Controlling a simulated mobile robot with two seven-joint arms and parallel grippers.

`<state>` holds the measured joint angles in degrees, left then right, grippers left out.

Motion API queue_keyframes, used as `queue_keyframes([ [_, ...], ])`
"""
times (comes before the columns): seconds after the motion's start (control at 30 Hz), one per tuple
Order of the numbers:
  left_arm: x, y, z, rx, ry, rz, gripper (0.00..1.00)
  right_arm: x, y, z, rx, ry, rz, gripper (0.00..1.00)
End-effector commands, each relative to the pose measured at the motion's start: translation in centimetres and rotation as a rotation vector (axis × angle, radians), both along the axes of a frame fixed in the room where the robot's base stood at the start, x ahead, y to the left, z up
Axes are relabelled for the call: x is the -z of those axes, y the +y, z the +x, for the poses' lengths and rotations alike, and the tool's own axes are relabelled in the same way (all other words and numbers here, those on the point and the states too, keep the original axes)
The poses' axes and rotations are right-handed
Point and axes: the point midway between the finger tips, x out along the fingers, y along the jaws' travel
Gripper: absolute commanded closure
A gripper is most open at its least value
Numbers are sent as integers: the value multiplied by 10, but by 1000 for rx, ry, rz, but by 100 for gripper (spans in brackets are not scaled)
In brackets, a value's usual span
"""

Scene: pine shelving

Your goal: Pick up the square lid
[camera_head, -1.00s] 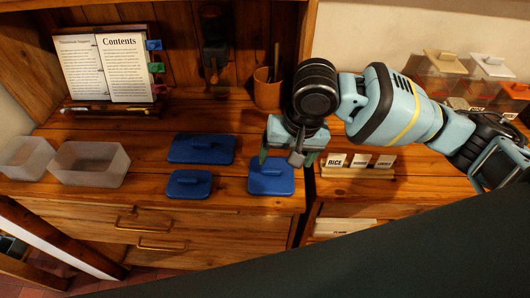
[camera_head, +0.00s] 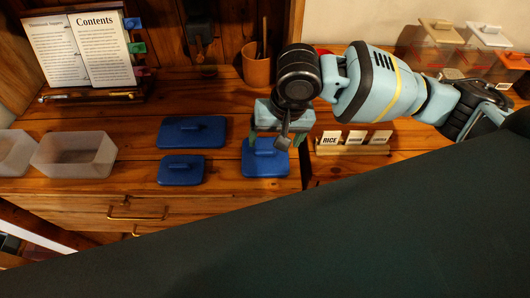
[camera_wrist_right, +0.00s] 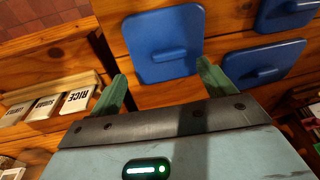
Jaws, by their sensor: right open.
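The blue square lid (camera_head: 265,165) lies flat on the wooden counter, with a raised bar handle. In the right wrist view the square lid (camera_wrist_right: 165,28) is just beyond the fingertips, its handle between their lines. My right gripper (camera_head: 273,143) is over the back part of this lid and hides some of it in the head view. Its two green fingers (camera_wrist_right: 162,75) are apart with nothing between them. A larger oblong blue lid (camera_head: 192,140) and a small oblong blue lid (camera_head: 181,177) lie to the left. My left gripper is not in view.
Clear bins (camera_head: 75,160) stand at the left. An open book on a stand (camera_head: 92,97) and a terracotta pot (camera_head: 257,72) are behind. A card holder (camera_head: 350,150) with labels, including RICE, stands right of the lid. Lidded containers (camera_head: 437,55) are at the back right.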

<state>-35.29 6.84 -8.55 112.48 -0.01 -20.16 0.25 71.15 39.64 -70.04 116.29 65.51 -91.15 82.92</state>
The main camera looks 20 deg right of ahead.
Motion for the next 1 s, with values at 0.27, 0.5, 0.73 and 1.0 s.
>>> queue_keyframes([
  [0.27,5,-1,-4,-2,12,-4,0,37,4,-1,1,2,-1,18],
  [0.5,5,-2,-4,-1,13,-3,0,40,4,-1,-1,-1,-1,18],
  [0.73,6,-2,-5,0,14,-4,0,39,4,-1,-1,-1,-1,40],
  [1.0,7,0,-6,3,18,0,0,39,4,-1,-1,-1,0,45],
])
